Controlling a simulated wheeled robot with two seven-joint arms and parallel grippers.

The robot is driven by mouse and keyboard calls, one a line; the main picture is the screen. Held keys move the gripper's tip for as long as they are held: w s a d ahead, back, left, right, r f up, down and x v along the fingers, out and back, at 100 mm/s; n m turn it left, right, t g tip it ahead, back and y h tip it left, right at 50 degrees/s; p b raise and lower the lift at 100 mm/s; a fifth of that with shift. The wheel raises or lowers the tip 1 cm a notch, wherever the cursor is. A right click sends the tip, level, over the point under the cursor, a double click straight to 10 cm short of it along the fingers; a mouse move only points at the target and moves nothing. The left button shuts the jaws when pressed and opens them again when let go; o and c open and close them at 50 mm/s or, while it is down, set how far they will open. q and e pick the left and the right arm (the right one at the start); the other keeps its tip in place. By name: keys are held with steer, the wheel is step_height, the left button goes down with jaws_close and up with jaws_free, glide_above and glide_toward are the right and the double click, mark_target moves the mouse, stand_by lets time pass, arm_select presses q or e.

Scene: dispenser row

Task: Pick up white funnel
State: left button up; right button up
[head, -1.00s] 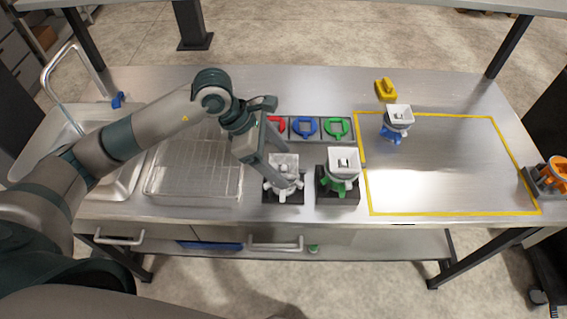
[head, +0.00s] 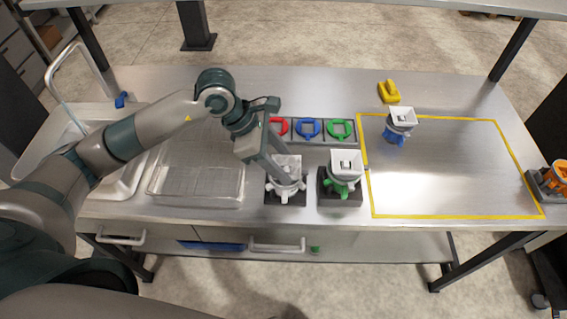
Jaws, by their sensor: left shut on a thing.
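The white funnel (head: 287,188), with its square pale hopper on top, stands on a black base at the front middle of the table in the head view. My left gripper (head: 283,176) reaches down over it from the upper left. Its fingers are shut on the white funnel, which still sits at its base. The fingers hide part of the hopper. My right gripper is not in view.
A green dispenser (head: 341,174) stands on its base (head: 340,198) close to the right. A blue dispenser (head: 399,124) stands inside the yellow outline. Behind lie red, blue and green rings (head: 340,129) in a tray.

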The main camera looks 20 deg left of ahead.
arm_select(q)
steer(key=shift+r, duration=0.1)
steer(key=shift+r+b, duration=0.45)
steer(key=shift+r, duration=0.05)
steer(key=r+b, duration=0.2)
steer(key=r, duration=0.1)
steer(key=shift+d, duration=0.4)
steer(key=s+d+r+b, duration=0.3)
steer(key=d+r, duration=0.3)
steer(key=d, duration=0.4)
steer(key=shift+s+d+r+b, duration=0.15)
steer(key=shift+d+r+b, duration=0.05)
steer(key=shift+r+b, duration=0.2)
steer(key=shift+a+f, duration=0.1)
steer(key=shift+f, duration=0.05)
